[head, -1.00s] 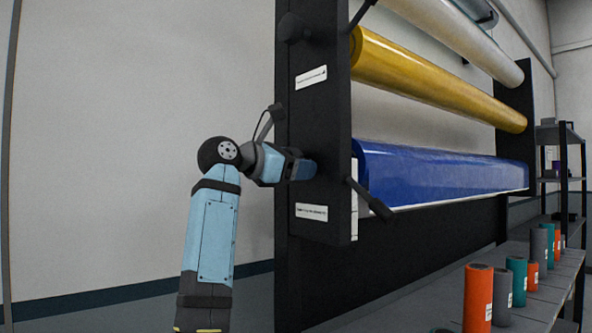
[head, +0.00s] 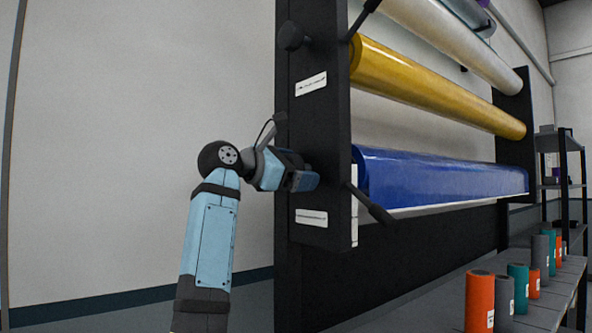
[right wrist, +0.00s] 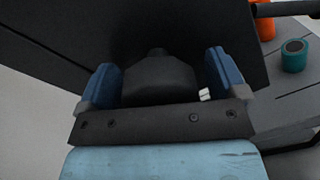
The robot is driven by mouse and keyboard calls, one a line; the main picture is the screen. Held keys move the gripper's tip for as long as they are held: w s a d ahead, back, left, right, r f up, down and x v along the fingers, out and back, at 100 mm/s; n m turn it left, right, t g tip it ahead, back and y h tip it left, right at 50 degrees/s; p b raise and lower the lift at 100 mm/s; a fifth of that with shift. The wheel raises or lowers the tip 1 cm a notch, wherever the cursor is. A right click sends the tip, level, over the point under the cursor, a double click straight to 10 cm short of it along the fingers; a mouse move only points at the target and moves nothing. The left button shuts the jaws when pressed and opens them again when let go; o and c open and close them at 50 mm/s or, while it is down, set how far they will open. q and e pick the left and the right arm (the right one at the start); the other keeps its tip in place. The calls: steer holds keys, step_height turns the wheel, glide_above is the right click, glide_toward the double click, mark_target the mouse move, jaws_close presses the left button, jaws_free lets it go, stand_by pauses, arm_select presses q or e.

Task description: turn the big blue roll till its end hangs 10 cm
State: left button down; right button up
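The big blue roll (head: 440,178) is the lowest on the rack in the head view. A pale strip runs along its lower edge; I cannot tell how far its end hangs. My right gripper (head: 304,181) is at the outer side of the dark end panel, level with the blue roll. In the right wrist view, a dark knob (right wrist: 158,80) sits between its two blue fingers (right wrist: 162,75). A thin gap shows beside the right finger, so the fingers look open around the knob. My left gripper is not in view.
A yellow roll (head: 440,88) and a white roll (head: 460,40) hang above. A dark lever (head: 372,204) sticks out from the end panel (head: 318,130). Several small orange, grey and teal rolls stand on a bench (head: 545,305) at lower right.

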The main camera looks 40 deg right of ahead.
steer(key=w+a, duration=0.2)
steer(key=a, duration=1.1)
steer(key=shift+a+r, duration=0.25)
steer(key=shift+a, duration=0.1)
